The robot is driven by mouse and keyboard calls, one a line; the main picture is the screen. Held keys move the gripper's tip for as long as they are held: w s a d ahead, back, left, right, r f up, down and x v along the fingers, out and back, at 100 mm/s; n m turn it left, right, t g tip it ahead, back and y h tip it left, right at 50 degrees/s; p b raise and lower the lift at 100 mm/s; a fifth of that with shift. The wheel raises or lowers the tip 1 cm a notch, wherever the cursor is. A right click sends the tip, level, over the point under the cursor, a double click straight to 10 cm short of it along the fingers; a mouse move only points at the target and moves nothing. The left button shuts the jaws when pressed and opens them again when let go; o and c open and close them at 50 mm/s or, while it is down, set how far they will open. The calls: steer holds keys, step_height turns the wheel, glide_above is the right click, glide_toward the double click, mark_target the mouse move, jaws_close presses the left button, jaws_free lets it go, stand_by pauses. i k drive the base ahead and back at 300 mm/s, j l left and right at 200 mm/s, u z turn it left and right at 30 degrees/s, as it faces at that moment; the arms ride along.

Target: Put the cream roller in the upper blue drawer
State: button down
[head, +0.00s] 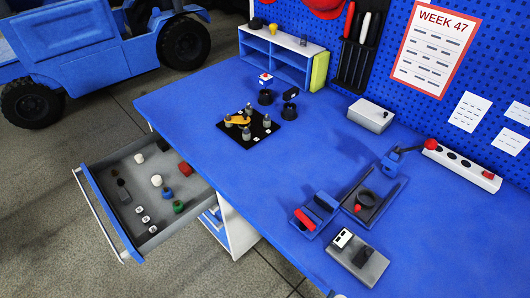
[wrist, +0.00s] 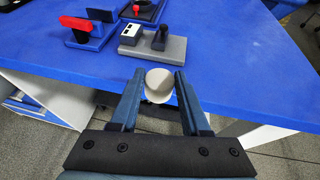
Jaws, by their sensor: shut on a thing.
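My gripper (wrist: 159,77) is shut on the cream roller (wrist: 158,86) in the wrist view. The roller's pale round end shows between the two fingertips, near the front edge of the blue bench. The rest of its body is hard to make out. The upper blue drawer (head: 101,205) is pulled out at the left of the bench in the head view. Its grey tray holds several small pieces, white, red, blue, green and dark, with bare floor between them. My gripper is not clearly visible in the head view.
The blue bench top (head: 200,105) is clear along its left and front. A grey block fixture (head: 357,260), a red-handled fixture (head: 308,222) and a lever fixture (head: 375,195) stand near the right front. A black board (head: 262,139) with grey weights lies further back. A lower drawer (head: 214,228) appears shut.

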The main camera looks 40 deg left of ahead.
mark_target(150, 172)
steer(key=u, duration=1.35)
steer(key=i+l+u, duration=0.2)
steer(key=i+u, duration=0.2)
steer(key=i+l+u, duration=0.4)
steer(key=i+l, duration=0.15)
steer(key=i, duration=0.2)
steer(key=i+l, duration=0.2)
steer(key=i, duration=0.2)
